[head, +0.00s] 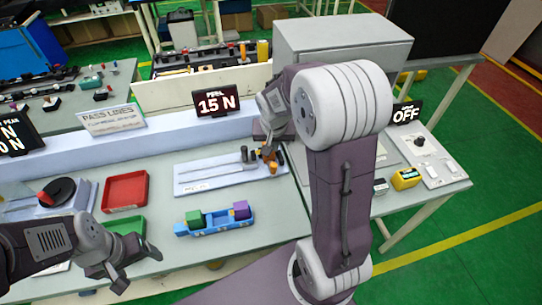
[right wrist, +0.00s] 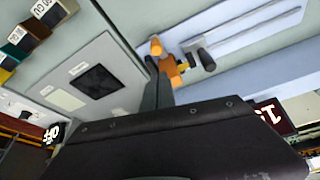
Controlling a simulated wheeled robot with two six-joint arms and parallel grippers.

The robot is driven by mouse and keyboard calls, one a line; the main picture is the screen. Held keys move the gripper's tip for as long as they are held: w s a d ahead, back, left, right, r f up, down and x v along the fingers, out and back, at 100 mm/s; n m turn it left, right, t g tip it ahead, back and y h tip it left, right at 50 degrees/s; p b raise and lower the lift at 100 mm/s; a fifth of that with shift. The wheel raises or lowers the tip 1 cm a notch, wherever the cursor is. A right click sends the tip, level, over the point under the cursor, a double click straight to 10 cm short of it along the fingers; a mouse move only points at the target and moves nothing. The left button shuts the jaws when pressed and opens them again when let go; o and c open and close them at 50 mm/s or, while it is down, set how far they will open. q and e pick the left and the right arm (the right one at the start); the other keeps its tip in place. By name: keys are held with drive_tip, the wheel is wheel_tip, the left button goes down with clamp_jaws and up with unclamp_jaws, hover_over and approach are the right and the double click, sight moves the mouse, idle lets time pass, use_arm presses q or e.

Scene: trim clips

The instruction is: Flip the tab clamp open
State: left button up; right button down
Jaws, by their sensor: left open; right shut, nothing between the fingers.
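The tab clamp (head: 271,160), with orange parts, sits at the right end of a pale fixture plate (head: 215,181) on the bench. It also shows in the right wrist view (right wrist: 173,68), beside dark posts. My right gripper (head: 267,143) is shut and empty, with its fingertips close to the orange parts. I cannot tell if they touch, and my arm hides part of this area. Whether the tab is up or down is unclear. My left gripper (head: 137,267) is open and empty at the front left, near the green tray.
A red tray (head: 125,190) and a green tray (head: 122,227) stand at the left. A blue holder (head: 215,228) with a green and a purple block is in the front middle. A "15 N" display (head: 216,101) stands behind. A panel with an "OFF" sign (head: 406,114) is at the right.

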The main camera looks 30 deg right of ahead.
approach(273, 156)
wheel_tip(273, 156, down, 5)
drive_tip(key=shift+s+a+b, duration=0.1)
drive_tip(key=shift+s+b, duration=0.05)
drive_tip(key=shift+b, duration=0.15)
